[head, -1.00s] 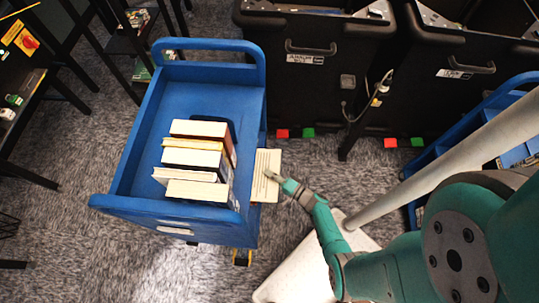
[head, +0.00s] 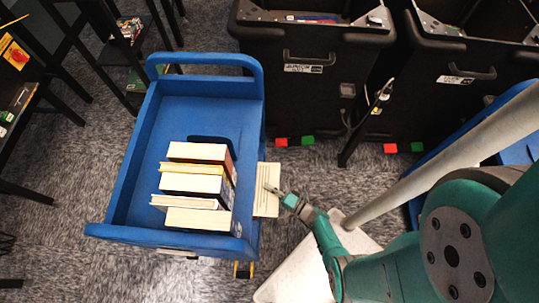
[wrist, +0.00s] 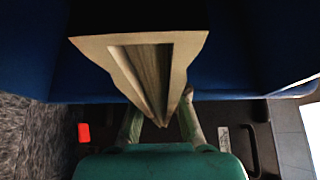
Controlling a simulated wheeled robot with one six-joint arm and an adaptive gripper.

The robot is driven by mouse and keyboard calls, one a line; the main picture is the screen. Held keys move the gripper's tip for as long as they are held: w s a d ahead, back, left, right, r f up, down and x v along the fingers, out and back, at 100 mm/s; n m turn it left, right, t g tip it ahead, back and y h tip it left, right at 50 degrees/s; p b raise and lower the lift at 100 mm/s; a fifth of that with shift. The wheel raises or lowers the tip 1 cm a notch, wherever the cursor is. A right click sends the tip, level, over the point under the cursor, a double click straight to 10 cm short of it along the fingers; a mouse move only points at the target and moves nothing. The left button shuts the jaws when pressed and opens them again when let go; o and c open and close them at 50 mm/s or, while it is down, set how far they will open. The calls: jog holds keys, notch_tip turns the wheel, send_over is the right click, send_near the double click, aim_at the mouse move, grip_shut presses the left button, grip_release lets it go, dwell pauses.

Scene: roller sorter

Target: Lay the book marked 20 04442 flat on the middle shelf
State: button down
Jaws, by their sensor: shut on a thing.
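A pale book (head: 267,180) is held by my gripper (head: 272,190) just outside the right side of the blue cart (head: 130,160). Its left edge meets the cart's side in the picture; I cannot tell whether it reaches in. In the wrist view the book (wrist: 142,45) stands out ahead of the two fingers (wrist: 160,120), which are shut on it, with its page edges fanned in a V. Blue cart panels lie around its far end. The number on it cannot be read, and the cart's middle shelf is hidden in the head view by the top tray.
Several books (head: 195,184) stand in a row on the cart's top tray. Black bins (head: 310,90) stand behind, with red and green blocks (head: 294,141) on the carpet below. Dark shelving (head: 40,90) is at the left. Carpet right of the cart is partly clear.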

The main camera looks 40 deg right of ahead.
jog(key=c, duration=1.2)
grip_release()
jog(key=shift+o, duration=0.2)
jog(key=shift+s, duration=0.1)
